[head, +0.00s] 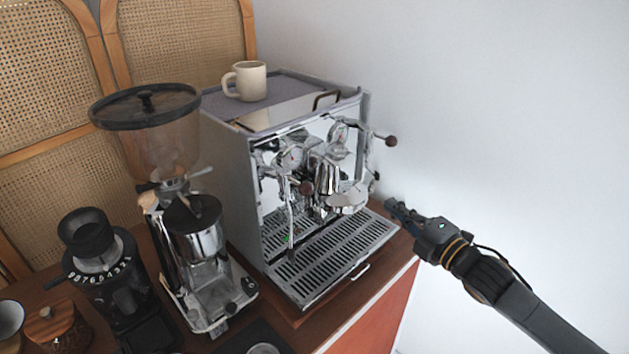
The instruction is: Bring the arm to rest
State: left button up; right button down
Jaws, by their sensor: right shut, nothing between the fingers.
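My right arm comes in from the lower right. Its gripper (398,210) is shut and empty, at the right edge of the cart, just right of the espresso machine (225,165). I cannot tell whether it touches the machine or the cart. My left gripper is not in view.
A cream mug (250,80) stands on top of the machine. A large grinder (160,140) and a smaller black grinder (95,265) stand to its left on the wooden cart top (330,322). A white wall (510,110) is behind; the space right of the cart looks clear.

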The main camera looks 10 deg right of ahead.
jog(key=s+a+f+m+g+h, duration=0.2)
jog(key=s+f+m, duration=0.3)
jog(key=f, duration=0.2)
jog(key=s+a+f+m+g+h, duration=0.2)
jog(key=s+a+f+m, duration=0.1)
jog(key=s+f+m, duration=0.3)
jog(key=s+d+f+m+g+h, duration=0.15)
jog(key=s+f+m+g, duration=0.3)
jog(key=s, duration=0.75)
jog(key=s+d+f+m+g+h, duration=0.15)
jog(key=s+f+m+g, duration=0.35)
jog(key=s, duration=0.6)
notch_tip(320, 180, down, 29)
jog(key=s, duration=0.2)
jog(key=s+d+f+g+b, duration=0.1)
jog(key=s+d+f, duration=0.1)
jog(key=s+f, duration=1.3)
jog(key=shift+s+d+f+g+h, duration=0.2)
jog(key=shift+s+d+g+h, duration=0.15)
jog(key=shift+s, duration=0.35)
